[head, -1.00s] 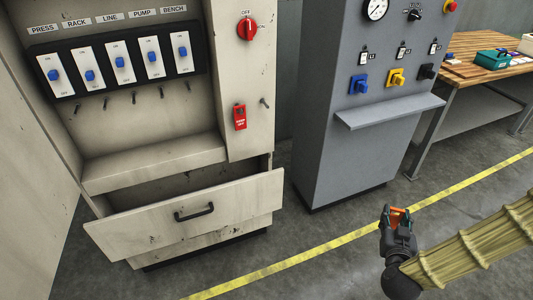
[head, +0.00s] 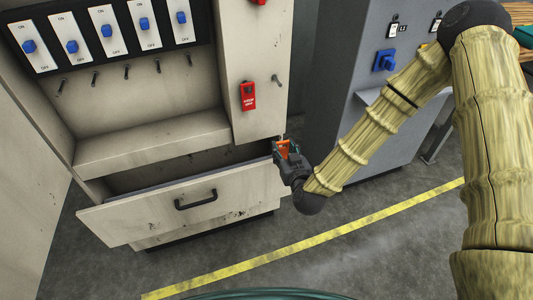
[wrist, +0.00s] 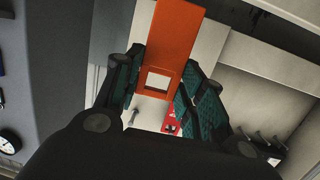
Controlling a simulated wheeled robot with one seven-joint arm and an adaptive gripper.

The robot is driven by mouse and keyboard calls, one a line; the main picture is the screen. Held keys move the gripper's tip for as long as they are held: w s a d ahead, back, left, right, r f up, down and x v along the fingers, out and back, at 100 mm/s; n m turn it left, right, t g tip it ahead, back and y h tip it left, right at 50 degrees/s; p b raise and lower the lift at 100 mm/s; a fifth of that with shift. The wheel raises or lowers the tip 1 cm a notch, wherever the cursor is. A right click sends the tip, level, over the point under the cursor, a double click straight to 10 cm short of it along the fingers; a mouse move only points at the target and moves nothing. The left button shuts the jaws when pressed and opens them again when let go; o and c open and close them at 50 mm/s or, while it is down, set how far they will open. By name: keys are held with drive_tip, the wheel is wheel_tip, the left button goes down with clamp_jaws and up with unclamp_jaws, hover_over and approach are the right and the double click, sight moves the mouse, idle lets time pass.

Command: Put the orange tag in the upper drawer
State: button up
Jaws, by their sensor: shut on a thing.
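My gripper (head: 284,150) is shut on the orange tag (head: 283,147), at the right end of the open drawer (head: 140,215) in the head view. In the wrist view the orange tag (wrist: 173,40) sits between the teal-padded fingers (wrist: 160,90) and has a square hole near its lower end. The drawer is pulled out below the cabinet's shelf ledge; its front has a dark handle (head: 196,200). Its inside is dark and only partly visible. The gap between the tag and the drawer's rim is hard to judge.
A red tag (head: 248,97) hangs on the cabinet's right panel, beside an empty peg (head: 277,79). Several empty pegs sit under the row of blue switches (head: 107,31). A grey cabinet (head: 335,130) stands to the right, behind my arm. Floor in front is clear.

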drive_tip(key=shift+n+y, duration=0.6)
drive_tip(key=shift+w+a+f+b, duration=0.65)
drive_tip(key=shift+w+a, duration=0.7)
drive_tip(key=shift+w, duration=0.45)
drive_tip(key=shift+w+a+f+b, duration=0.7)
drive_tip(key=shift+w+a, duration=0.6)
drive_tip(key=shift+w, duration=0.5)
drive_tip(key=shift+w+a+f+b, duration=0.5)
drive_tip(key=shift+w+a+f, duration=0.3)
drive_tip(key=shift+w+a, duration=0.8)
drive_tip(key=shift+w+d, duration=0.2)
drive_tip(key=shift+d, duration=0.05)
drive_tip(key=o, duration=0.9)
drive_tip(key=shift+o, duration=0.2)
drive_tip(key=shift+g, duration=0.3)
drive_tip(key=shift+s, duration=0.1)
drive_tip(key=v, duration=1.1)
drive_tip(key=shift+s+d, duration=0.2)
drive_tip(key=shift+s, duration=0.15)
